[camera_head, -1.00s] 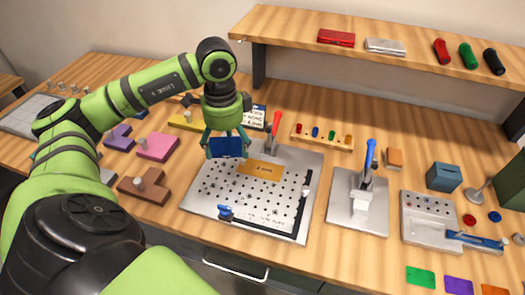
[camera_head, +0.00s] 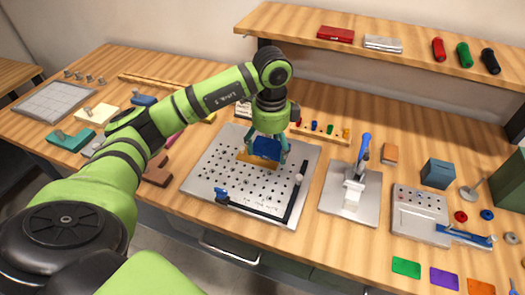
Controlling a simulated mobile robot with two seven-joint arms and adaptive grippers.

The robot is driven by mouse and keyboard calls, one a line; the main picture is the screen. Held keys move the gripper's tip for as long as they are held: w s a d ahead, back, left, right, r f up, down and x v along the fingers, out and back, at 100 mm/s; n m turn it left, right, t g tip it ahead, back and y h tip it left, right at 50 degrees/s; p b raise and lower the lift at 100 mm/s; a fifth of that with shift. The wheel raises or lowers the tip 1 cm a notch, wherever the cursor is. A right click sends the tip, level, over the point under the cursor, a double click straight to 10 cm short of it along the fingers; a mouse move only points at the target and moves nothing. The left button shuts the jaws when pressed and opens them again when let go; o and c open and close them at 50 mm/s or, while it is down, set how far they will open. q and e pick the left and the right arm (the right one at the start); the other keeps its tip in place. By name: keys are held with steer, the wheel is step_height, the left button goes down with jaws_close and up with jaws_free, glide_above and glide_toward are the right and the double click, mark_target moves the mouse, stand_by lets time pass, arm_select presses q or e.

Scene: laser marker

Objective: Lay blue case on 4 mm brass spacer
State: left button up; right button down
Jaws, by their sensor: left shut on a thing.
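My left gripper (camera_head: 268,150) is shut on the blue case (camera_head: 266,148). The case is over the back part of the perforated metal plate (camera_head: 205,170). The brass spacer (camera_head: 243,159) lies on that plate, and only its left and front parts show. The case and fingers cover the rest of it. I cannot tell whether the case touches the spacer or is just above it. My right gripper is not in view.
A black rail (camera_head: 297,196) and a blue clamp (camera_head: 221,195) sit on the plate. A blue-handled press (camera_head: 357,175) stands to the right. A pegged wooden strip (camera_head: 335,133) is behind. A shelf (camera_head: 400,57) overhangs the back.

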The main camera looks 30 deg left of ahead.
mark_target(263, 143)
arm_select(q)
steer(key=a+f, duration=0.1)
steer(key=w+a, duration=0.1)
steer(key=shift+w+a+f, duration=0.1)
steer(key=shift+a+f, duration=0.3)
step_height(263, 143, down, 3)
steer(key=shift+f+p, duration=0.1)
steer(key=shift+p, duration=0.8)
steer(key=shift+f, duration=0.5)
steer(key=o, duration=0.9)
steer(key=shift+f, duration=0.1)
steer(key=shift+r, duration=0.2)
step_height(263, 143, up, 12)
steer(key=shift+f+b, duration=0.1)
steer(key=shift+b, duration=1)
